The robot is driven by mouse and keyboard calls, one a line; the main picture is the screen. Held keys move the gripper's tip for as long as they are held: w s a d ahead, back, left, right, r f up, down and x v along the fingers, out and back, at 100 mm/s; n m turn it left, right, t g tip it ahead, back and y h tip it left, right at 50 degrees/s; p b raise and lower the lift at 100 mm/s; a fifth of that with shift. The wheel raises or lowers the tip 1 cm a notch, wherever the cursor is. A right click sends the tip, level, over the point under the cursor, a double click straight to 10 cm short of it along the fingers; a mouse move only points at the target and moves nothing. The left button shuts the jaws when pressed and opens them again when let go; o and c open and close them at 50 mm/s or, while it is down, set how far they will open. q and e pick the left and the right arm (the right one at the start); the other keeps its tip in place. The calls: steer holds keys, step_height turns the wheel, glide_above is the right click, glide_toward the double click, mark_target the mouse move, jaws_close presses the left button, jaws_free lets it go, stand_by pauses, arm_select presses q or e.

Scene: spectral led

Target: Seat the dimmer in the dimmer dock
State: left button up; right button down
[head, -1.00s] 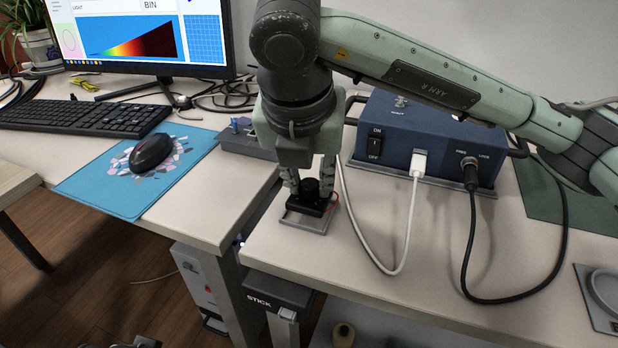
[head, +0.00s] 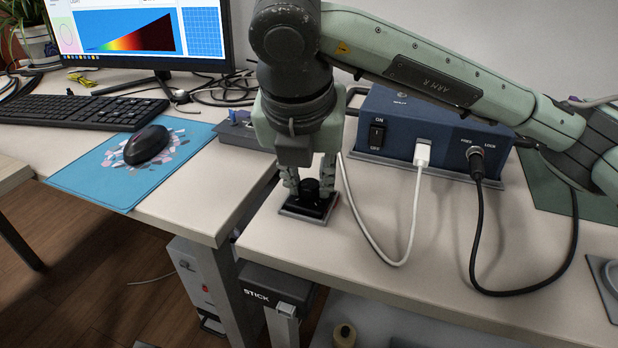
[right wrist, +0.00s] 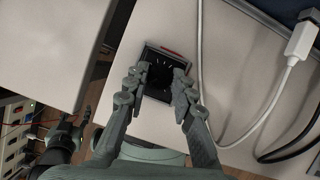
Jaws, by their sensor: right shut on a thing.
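The dimmer (head: 307,204) is a small black box with a round black knob on top. My right gripper (head: 309,188) points down from above, shut on the dimmer, with one finger on each side of the knob. The dimmer lies flat in the grey dimmer dock (head: 302,218), whose rim shows around it; whether it is fully down I cannot tell. In the right wrist view the dimmer (right wrist: 160,76) shows between both fingers, with a red strip at the dock's far edge. Dark jointed parts at that view's lower left look like my left gripper (right wrist: 65,140); its jaws are unclear.
A blue power box (head: 440,140) with a white cable (head: 413,215) and a black cable (head: 475,240) stands right of the dock. A mouse (head: 147,144) on a blue mat and a keyboard are on the left desk. Bare table lies in front of the dock.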

steer(key=shift+f, duration=0.1)
steer(key=c, duration=1.2)
jaws_free()
steer(key=v, duration=1.2)
